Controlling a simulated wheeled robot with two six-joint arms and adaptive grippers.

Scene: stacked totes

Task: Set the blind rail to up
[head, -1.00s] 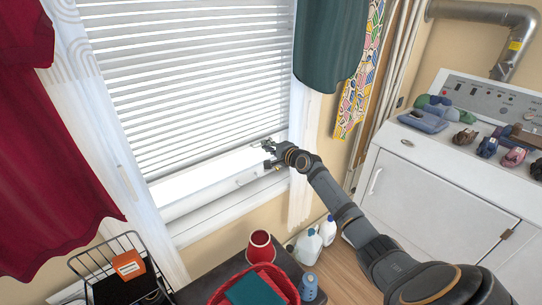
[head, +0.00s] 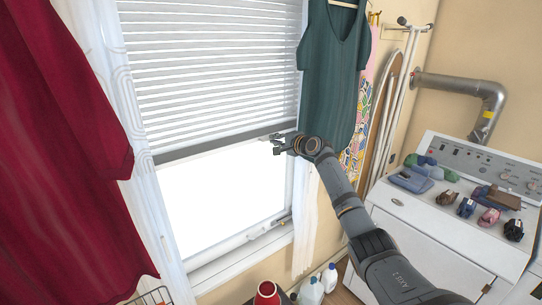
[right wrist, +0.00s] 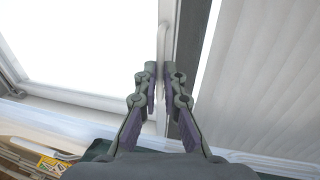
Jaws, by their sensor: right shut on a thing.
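The blind rail (head: 225,144) is the grey bar along the bottom of the white slatted blind (head: 215,70). It hangs partway up the window, with bright bare glass below it. In the right wrist view the rail (right wrist: 188,45) runs beside the fingers as a dark grey band. My right gripper (head: 277,141) is at the right end of the rail. The exact contact is partly hidden by the fingers. My left gripper is not in view.
A teal garment (head: 334,80) hangs just right of my right gripper. A red garment (head: 60,150) hangs at the left. A white machine (head: 440,225) with small items on top stands at the right. Bottles (head: 311,290) stand low by the wall.

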